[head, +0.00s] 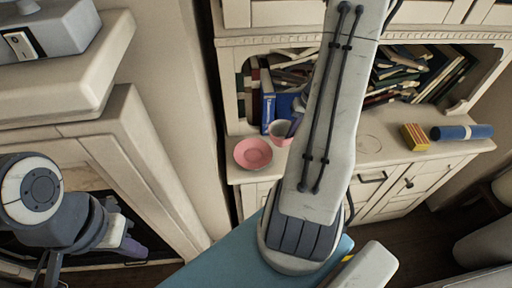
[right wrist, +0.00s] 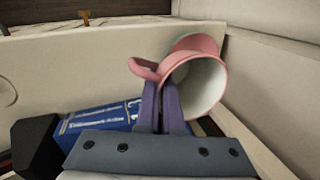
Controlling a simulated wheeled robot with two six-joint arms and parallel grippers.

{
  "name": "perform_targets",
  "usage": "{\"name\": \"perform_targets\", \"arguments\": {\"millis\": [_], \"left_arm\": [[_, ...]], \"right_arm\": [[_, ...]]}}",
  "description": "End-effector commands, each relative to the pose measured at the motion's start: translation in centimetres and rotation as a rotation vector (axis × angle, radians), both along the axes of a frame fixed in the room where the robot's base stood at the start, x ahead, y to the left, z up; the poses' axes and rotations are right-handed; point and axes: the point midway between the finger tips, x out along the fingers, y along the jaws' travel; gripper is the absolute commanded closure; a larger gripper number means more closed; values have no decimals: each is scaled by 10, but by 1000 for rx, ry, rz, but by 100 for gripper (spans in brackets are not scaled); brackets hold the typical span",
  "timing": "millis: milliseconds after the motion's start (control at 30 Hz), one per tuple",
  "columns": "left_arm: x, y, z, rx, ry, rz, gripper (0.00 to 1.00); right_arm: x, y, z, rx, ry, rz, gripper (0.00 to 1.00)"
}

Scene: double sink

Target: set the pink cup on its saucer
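The pink cup (head: 280,138), pale inside, is at the counter's left part, just right of the pink saucer (head: 252,153), which looks empty. In the right wrist view the cup (right wrist: 200,85) has its opening toward the camera, and a pink edge, seemingly the saucer (right wrist: 195,42), shows behind it. My right gripper (right wrist: 160,88) has its purple fingers close together at the cup's handle and appears shut on it. In the head view my forearm mostly hides this gripper (head: 296,120). I cannot tell whether the cup touches the counter. My left gripper (head: 132,248) is low at left, away from both.
Books (head: 267,95) fill the shelf niche behind the cup. A yellow-and-red box (head: 415,137) and a blue cylinder (head: 462,132) lie on the counter at right. The wall stands close left of the saucer. My right arm covers the middle of the head view.

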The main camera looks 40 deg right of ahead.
Motion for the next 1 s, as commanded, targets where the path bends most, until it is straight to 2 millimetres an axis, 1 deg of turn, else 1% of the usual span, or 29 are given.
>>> {"name": "perform_targets", "arguments": {"millis": [33,200,300,400,567,700,800,1000], "left_arm": [[0,0,4,0,0,0,100],[0,0,11,0,0,0,100],[0,0,14,0,0,0,100],[0,0,15,0,0,0,100],[0,0,16,0,0,0,100],[0,0,15,0,0,0,100],[0,0,15,0,0,0,100],[0,0,15,0,0,0,100]], "right_arm": [[10,9,-6,5,3,9,100],[42,33,-30,4,4,7,100],[57,43,-41,3,4,5,100],[68,50,-49,2,1,4,100],[74,54,-59,1,2,1,100],[73,54,-80,3,3,-1,100],[74,54,-92,1,2,0,100],[74,53,-95,-1,-1,1,100]]}}
